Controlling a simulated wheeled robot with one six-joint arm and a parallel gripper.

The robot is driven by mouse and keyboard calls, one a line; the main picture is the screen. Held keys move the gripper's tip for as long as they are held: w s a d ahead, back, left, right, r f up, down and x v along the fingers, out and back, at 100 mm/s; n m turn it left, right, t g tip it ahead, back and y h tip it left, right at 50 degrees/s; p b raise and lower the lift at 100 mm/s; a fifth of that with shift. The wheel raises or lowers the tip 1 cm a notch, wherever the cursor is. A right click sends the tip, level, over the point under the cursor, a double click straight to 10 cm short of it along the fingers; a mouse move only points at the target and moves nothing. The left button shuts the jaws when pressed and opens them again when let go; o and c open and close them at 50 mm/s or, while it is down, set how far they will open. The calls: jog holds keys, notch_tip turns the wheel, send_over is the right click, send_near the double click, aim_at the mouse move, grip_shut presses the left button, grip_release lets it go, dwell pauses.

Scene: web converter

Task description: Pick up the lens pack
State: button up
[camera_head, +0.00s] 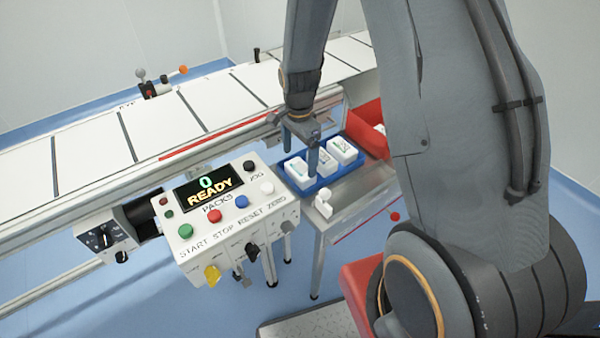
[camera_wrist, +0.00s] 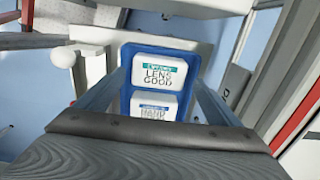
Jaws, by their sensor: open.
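My gripper (camera_head: 299,160) is open and empty over the tray. In the wrist view my fingers (camera_wrist: 160,84) reach along either side of the lens pack, with gaps visible. I cannot tell how far down they reach.
A second white pack (camera_wrist: 152,106), lettered "HAND", sits close behind it in the tray. A third pack (camera_head: 344,151) shows in the head view. A red bin (camera_head: 366,128), a control box reading "READY" (camera_head: 235,225), a white knobbed fixture (camera_head: 323,206) and the conveyor (camera_head: 150,125) stand nearby.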

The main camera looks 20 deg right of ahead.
aim_at(300, 167)
jog(key=shift+d+f+p, duration=0.2)
jog(key=shift+f+p, duration=0.75)
jog(key=shift+f, duration=1.85)
jog(key=c, duration=0.9)
